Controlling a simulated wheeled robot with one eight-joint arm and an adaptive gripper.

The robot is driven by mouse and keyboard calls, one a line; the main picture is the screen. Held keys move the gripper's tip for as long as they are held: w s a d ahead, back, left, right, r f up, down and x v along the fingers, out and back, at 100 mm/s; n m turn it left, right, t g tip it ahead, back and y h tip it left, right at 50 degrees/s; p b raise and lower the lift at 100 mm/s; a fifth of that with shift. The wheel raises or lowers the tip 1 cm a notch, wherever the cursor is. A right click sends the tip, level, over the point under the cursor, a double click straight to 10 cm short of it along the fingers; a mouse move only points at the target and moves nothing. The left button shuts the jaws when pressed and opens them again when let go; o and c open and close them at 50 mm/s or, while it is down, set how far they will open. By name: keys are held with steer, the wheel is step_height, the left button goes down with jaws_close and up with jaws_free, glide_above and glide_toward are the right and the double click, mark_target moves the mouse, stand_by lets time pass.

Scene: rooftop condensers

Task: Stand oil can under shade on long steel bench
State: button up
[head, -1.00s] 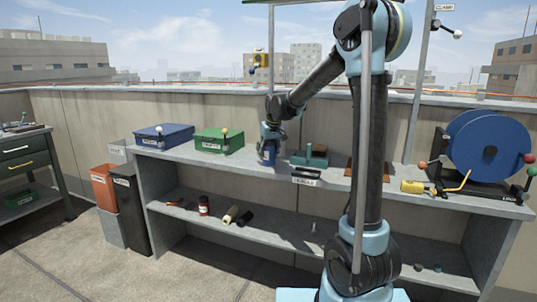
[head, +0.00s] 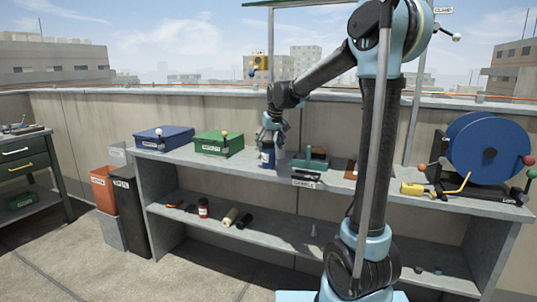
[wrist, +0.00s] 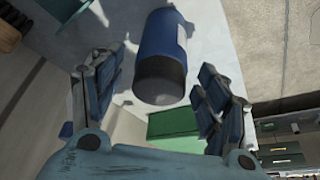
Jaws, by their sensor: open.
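A blue can with a pale label and dark top, which looks like the oil can (head: 267,157), stands upright on the top of the long steel bench (head: 225,170). It also shows in the wrist view (wrist: 168,45). My gripper (head: 269,138) is open just above the can, pointing down. In the wrist view its fingers (wrist: 160,70) spread to either side of the can with gaps visible. The shade (head: 310,3) is a green-edged panel at the top of the head view, mostly cut off, above the bench.
Blue (head: 164,137) and green (head: 219,143) boxes stand left of the can. A teal tool tray (head: 310,161) is close on its right. A blue reel (head: 487,145) and yellow-handled tool (head: 413,188) are at the right end. Several items, including a red can (head: 203,208), lie on the lower shelf.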

steer(key=v, duration=0.6)
steer(key=shift+s+d, duration=0.25)
steer(key=shift+d, duration=0.1)
steer(key=s+d+f+m+h, duration=0.1)
steer(key=s+d+f, duration=0.3)
steer(key=s+d, duration=0.45)
steer(key=s+d+f+m, duration=0.1)
steer(key=s+d+f, duration=0.3)
steer(key=s+d, duration=0.45)
steer(key=s+d+f+m+g, duration=0.1)
steer(key=s+d+f, duration=0.1)
steer(key=s+f, duration=0.5)
steer(key=s+d+f+m, duration=0.1)
steer(key=s+d+f, duration=0.2)
steer(key=s+f, duration=0.4)
steer(key=s, duration=0.6)
steer(key=shift+s+d+f+m+g+h, duration=0.2)
steer(key=shift+f+m+g+h, duration=0.2)
